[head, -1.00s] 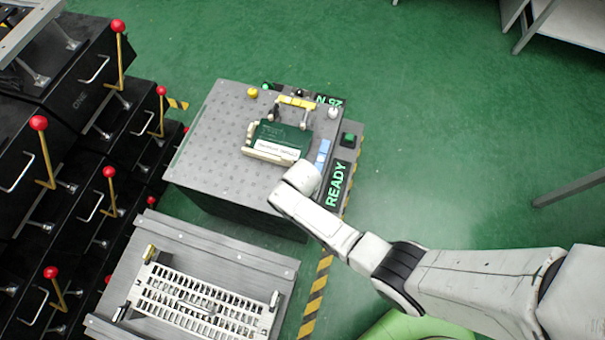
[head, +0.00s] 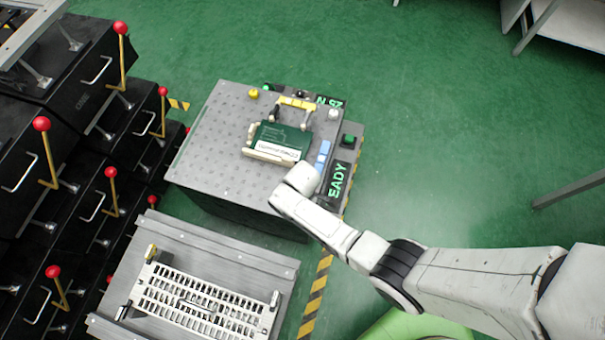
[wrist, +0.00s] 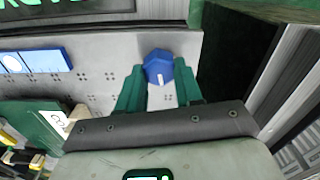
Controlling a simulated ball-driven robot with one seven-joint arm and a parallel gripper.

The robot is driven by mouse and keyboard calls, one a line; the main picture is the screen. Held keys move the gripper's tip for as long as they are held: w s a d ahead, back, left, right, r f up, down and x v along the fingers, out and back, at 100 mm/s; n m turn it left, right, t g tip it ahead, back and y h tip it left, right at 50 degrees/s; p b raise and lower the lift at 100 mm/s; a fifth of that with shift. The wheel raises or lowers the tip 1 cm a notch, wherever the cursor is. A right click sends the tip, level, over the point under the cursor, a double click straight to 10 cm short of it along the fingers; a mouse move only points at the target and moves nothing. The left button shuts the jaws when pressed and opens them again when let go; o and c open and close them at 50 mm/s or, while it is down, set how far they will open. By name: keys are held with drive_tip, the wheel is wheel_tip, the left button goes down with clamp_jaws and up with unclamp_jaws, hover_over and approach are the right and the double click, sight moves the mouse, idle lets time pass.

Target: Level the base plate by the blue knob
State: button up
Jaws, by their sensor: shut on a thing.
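The base plate (head: 215,125) is a grey perforated top on a dark block, left of centre in the head view; its grey surface also fills the upper middle of the wrist view (wrist: 95,85). The blue knob (wrist: 158,66) is faceted with a white mark, and stands near the plate's edge. My gripper (wrist: 160,78) has its green fingers on either side of the knob and is shut on it. In the head view my wrist (head: 303,180) covers the plate's near right corner, hiding the knob and the fingertips. I cannot tell the plate's tilt.
A green device (head: 278,140) with a white label sits on the plate. A yellow knob (head: 253,94), a white knob (head: 333,114) and a light-blue block (head: 323,153) stand nearby. Black cabinets with red-balled levers (head: 42,124) line the left. Green floor is open at right.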

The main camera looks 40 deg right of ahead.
drive_tip(key=o, duration=1)
drive_tip(key=shift+o, duration=0.2)
drive_tip(key=shift+r, duration=0.1)
wheel_tip(320, 180, up, 11)
drive_tip(key=p, duration=0.2)
drive_tip(key=shift+f+p, duration=0.2)
drive_tip(key=shift+p, duration=0.15)
drive_tip(key=s+d+r+m, duration=0.4)
drive_tip(key=s+r, duration=0.4)
drive_tip(key=s+d+r+m+t, duration=0.1)
drive_tip(key=s+d+r+m, duration=0.3)
drive_tip(key=s+r, duration=0.5)
drive_tip(key=shift+d+m, duration=0.2)
drive_tip(key=shift+m, duration=0.6)
